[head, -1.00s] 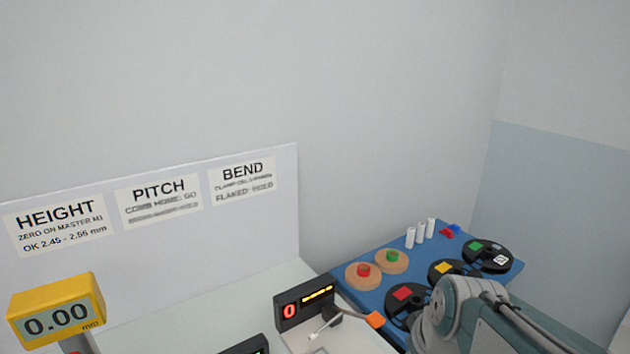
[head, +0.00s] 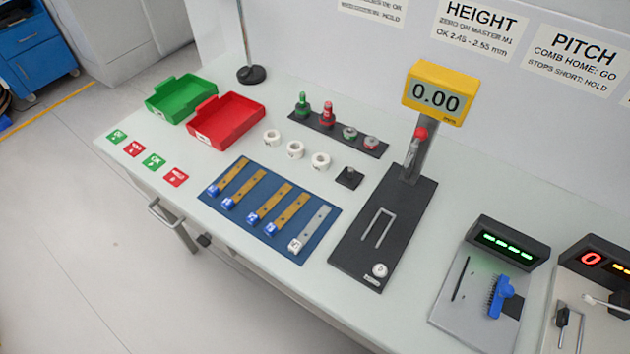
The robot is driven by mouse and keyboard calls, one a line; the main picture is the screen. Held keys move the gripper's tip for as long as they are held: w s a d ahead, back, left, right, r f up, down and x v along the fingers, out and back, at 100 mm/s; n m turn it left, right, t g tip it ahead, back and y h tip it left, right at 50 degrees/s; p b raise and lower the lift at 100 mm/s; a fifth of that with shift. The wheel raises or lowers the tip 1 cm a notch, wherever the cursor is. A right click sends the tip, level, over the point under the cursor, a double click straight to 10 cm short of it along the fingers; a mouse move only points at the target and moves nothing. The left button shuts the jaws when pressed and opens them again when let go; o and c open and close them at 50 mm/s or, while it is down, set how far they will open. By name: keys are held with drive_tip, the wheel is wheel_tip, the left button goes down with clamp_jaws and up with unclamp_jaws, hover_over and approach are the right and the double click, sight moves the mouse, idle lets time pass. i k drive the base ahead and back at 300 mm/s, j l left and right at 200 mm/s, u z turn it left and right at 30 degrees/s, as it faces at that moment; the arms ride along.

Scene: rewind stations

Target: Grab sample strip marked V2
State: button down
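In the head view, a blue mat (head: 318,232) lies near the front edge of the white bench. It holds a row of brown sample strips: one at the left end (head: 236,173), a second (head: 249,186), a third (head: 274,200) and a fourth (head: 291,213). Each has a blue tag at its near end. A grey strip (head: 314,222) with a white tag lies at the right end. The tag marks are too small to read surely, so I cannot tell which is V2. My gripper and arm are out of view.
Behind the mat stand white rings (head: 295,150), a red tray (head: 232,122) and a green tray (head: 180,97). A black gauge base (head: 350,255) with a yellow display (head: 434,93) stands right of the mat. The floor (head: 95,240) before the bench looks clear.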

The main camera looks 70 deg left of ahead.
sight(253, 219)
drive_tip(key=u, duration=2.6)
drive_tip(key=i+j+u, duration=0.1)
drive_tip(key=u, duration=0.15)
drive_tip(key=i+j+z, duration=0.25)
drive_tip(key=j, duration=0.35)
drive_tip(key=i+j+z, duration=0.1)
drive_tip(key=i+j, duration=0.15)
drive_tip(key=i+j+z, duration=0.15)
drive_tip(key=j, duration=0.2)
drive_tip(key=i+j+z, duration=0.1)
drive_tip(key=j, duration=0.25)
